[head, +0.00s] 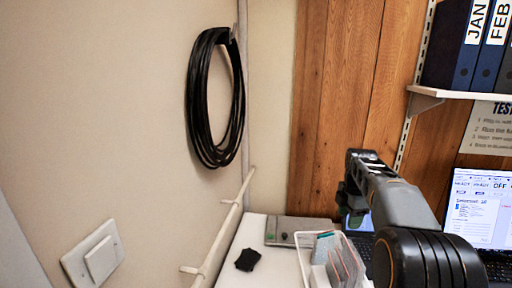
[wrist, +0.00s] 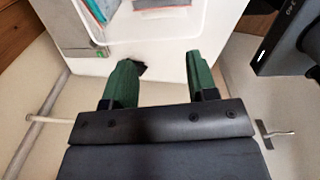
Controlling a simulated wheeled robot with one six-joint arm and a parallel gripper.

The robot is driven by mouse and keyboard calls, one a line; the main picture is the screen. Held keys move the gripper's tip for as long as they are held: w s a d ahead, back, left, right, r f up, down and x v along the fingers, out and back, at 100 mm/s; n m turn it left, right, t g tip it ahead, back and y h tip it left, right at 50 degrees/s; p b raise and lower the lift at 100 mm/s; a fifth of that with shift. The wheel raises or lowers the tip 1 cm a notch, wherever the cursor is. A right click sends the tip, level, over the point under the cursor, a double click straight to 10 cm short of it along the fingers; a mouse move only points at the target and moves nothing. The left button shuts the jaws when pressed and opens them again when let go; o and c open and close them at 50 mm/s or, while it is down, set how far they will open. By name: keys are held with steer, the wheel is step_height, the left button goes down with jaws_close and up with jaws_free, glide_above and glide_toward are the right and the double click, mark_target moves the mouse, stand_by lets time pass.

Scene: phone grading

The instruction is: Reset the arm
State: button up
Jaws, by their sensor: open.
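My gripper (wrist: 157,82) shows in the wrist view with two green fingers spread wide apart and nothing between them. It is raised above a white table (wrist: 165,68). In the head view my arm reaches in from the lower right, over the table and in front of a laptop (head: 478,215). The fingers are hard to make out in the head view. A small black item (head: 248,260) lies on the table to the left; the left finger partly hides it in the wrist view.
A white basket (head: 303,262) holds cards and packets. A grey flat box (head: 290,230) lies behind it. A pale rail (head: 232,215) runs along the left wall, below a coiled black cable (head: 193,100). A shelf (head: 470,95) with binders is at upper right.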

steer(key=s+a+f+m+t, duration=0.2)
steer(key=s+a+m, duration=0.3)
steer(key=s+m, duration=0.4)
steer(key=s+a+f+m+t, duration=0.1)
steer(key=s+a+f+m, duration=0.2)
steer(key=s+a+m, duration=0.3)
steer(key=shift+s+f+m+t, duration=0.4)
steer(key=shift+s+m, duration=1.7)
steer(key=shift+s, duration=2.05)
